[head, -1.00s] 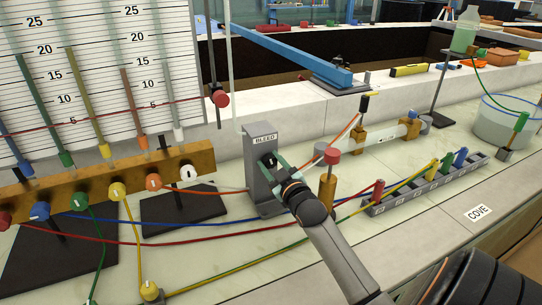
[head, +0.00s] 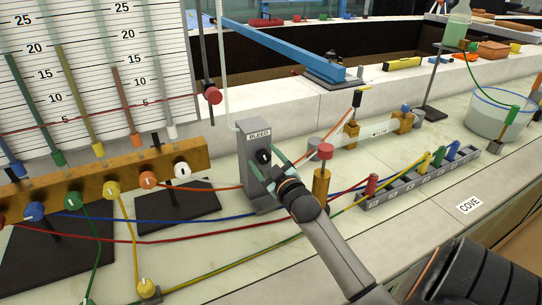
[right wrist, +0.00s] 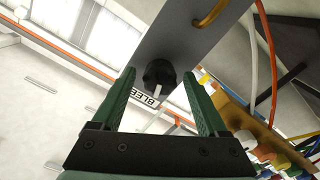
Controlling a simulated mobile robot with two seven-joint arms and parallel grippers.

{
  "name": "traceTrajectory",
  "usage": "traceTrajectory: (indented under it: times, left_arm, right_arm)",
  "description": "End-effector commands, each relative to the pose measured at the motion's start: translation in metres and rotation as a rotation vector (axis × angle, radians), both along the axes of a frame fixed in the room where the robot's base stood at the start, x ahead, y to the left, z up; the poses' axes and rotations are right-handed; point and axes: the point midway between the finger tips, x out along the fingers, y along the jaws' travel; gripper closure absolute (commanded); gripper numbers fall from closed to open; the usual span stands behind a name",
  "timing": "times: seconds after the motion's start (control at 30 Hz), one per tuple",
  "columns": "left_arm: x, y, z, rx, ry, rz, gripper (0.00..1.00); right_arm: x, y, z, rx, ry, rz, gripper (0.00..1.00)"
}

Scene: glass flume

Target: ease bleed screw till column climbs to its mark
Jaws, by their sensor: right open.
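The bleed screw is a black knob (head: 263,157) with a pale pointer mark, on the face of a grey block (head: 257,190) labelled BLEED. My right gripper (head: 276,170) is open just in front of the knob, its green fingers apart. In the right wrist view the knob (right wrist: 160,74) lies between the lines of the fingertips (right wrist: 160,78), not gripped. Coloured columns stand against a scale board (head: 95,50) at left; the yellow column (head: 75,90) and red column (head: 123,95) reach different heights. A red thread (head: 60,127) slants across the board. My left gripper is out of view.
A brass post with a red cap (head: 325,152) stands just right of my right gripper. Coloured hoses cross the bench below it. A brass manifold (head: 100,178) with valve knobs is at left. A rack (head: 425,180) and a glass basin (head: 497,115) are at right.

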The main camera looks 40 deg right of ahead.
Motion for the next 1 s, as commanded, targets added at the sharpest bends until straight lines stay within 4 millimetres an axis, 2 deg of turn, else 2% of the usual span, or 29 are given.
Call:
traceTrajectory:
  times: [0.17,0.4,0.6,0.8,1.0]
  left_arm:
    - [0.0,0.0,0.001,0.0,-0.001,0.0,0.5]
    - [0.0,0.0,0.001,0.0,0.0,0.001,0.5]
    - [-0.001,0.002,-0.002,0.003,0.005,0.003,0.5]
    - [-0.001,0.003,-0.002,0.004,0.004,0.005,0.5]
    - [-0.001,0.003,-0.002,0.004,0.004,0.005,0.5]
  right_arm:
    - [-0.021,0.006,-0.001,0.0,0.002,0.0,0.23]
    - [-0.068,0.021,-0.001,0.001,0.003,-0.001,0.23]
    - [-0.099,0.031,-0.001,0.0,0.002,-0.001,0.23]
    - [-0.114,0.036,0.0,0.0,0.001,-0.001,0.23]
    - [-0.117,0.037,0.0,-0.001,0.001,-0.001,0.23]
